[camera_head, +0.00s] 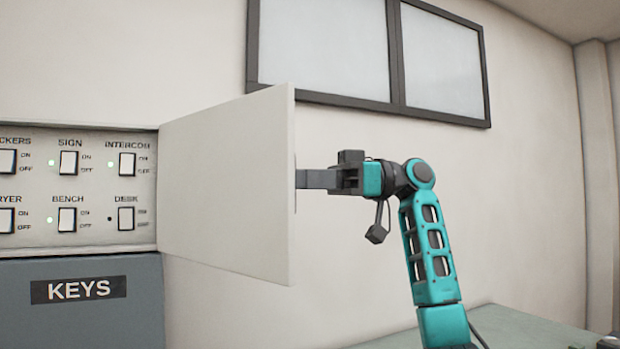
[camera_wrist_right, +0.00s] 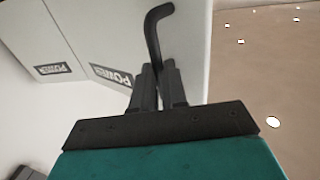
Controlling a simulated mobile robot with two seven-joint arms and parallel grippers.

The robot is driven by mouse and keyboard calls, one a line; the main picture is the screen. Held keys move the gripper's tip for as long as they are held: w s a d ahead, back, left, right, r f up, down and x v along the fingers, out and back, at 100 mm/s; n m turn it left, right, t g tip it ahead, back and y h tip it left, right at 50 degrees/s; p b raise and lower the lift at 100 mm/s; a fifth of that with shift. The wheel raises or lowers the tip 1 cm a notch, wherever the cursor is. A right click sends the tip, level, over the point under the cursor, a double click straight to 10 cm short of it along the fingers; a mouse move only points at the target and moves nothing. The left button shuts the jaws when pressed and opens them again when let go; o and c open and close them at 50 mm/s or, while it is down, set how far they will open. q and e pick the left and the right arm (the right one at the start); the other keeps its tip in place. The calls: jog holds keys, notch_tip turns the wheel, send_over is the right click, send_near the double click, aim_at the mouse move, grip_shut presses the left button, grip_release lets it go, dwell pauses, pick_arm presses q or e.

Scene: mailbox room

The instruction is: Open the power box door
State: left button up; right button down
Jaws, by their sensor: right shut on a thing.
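The power box door (camera_head: 225,185) is a pale panel standing open. It is hinged beside the switch panel (camera_head: 75,190) and swung outward to the right, so its inner face shows in the head view. In the right wrist view the door (camera_wrist_right: 175,50) carries a dark POWER label (camera_wrist_right: 110,77) and a black bent handle (camera_wrist_right: 154,35). My right gripper (camera_head: 300,180) is on the door's outer side. In the wrist view its fingers (camera_wrist_right: 158,68) are shut on the handle. The head view hides the handle behind the door edge. My left gripper is not in view.
A grey KEYS box (camera_head: 80,305) sits below the switch panel. A dark-framed window (camera_head: 390,50) is on the wall behind. A greenish surface (camera_head: 500,330) lies at the lower right. The wall right of my right arm is clear.

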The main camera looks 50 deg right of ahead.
jog(key=shift+w, duration=0.35)
jog(key=c, duration=1.6)
grip_release()
jog(key=shift+o, duration=0.9)
jog(key=shift+w+a+f, duration=0.1)
jog(key=shift+w+a, duration=0.05)
jog(key=shift+w, duration=0.25)
jog(key=shift+o, duration=1.3)
jog(key=shift+s, duration=0.1)
jog(key=v, duration=1.2)
jog(key=shift+s+d, duration=0.25)
jog(key=shift+d, duration=0.05)
